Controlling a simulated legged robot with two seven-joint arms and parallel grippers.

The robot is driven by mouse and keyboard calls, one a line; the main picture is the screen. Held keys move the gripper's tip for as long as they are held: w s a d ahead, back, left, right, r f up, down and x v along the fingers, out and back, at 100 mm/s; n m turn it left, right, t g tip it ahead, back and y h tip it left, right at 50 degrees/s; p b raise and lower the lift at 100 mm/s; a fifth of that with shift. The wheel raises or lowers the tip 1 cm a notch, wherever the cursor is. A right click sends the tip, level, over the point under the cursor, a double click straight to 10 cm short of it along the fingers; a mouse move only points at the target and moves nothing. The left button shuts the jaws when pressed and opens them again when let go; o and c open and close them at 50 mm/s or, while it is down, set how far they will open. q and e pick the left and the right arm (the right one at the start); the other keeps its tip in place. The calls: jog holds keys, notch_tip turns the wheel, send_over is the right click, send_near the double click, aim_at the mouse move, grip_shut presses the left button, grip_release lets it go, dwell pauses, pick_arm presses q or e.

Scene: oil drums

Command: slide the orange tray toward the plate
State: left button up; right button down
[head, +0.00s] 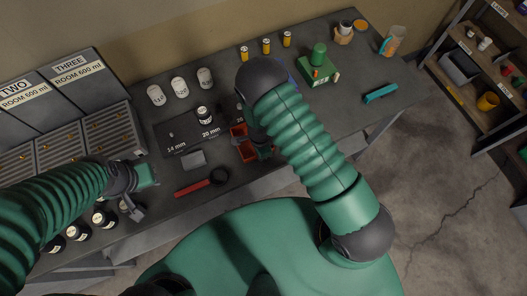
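The orange tray (246,154) is on the dark table just right of the plate, partly hidden by my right arm. The plate (176,128) is a dark flat sheet marked 14 mm and 20 mm; a small dark bottle with a white label (204,115) stands on it. My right gripper (264,153) points down at the tray's right side; its fingers are small and mostly covered, so contact and opening are unclear. My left gripper (136,208) hangs near the table's front edge, left of the plate, beside dark bottles; its opening is unclear.
A red-handled magnifier (200,184) and a small grey block (194,159) lie in front of the plate. White-lidded jars (180,87) stand behind it. Several dark bottles (78,231) line the front left.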

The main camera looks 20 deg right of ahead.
jog(key=shift+a, duration=0.4)
jog(key=c, duration=1.6)
grip_release()
jog(key=shift+o, duration=0.2)
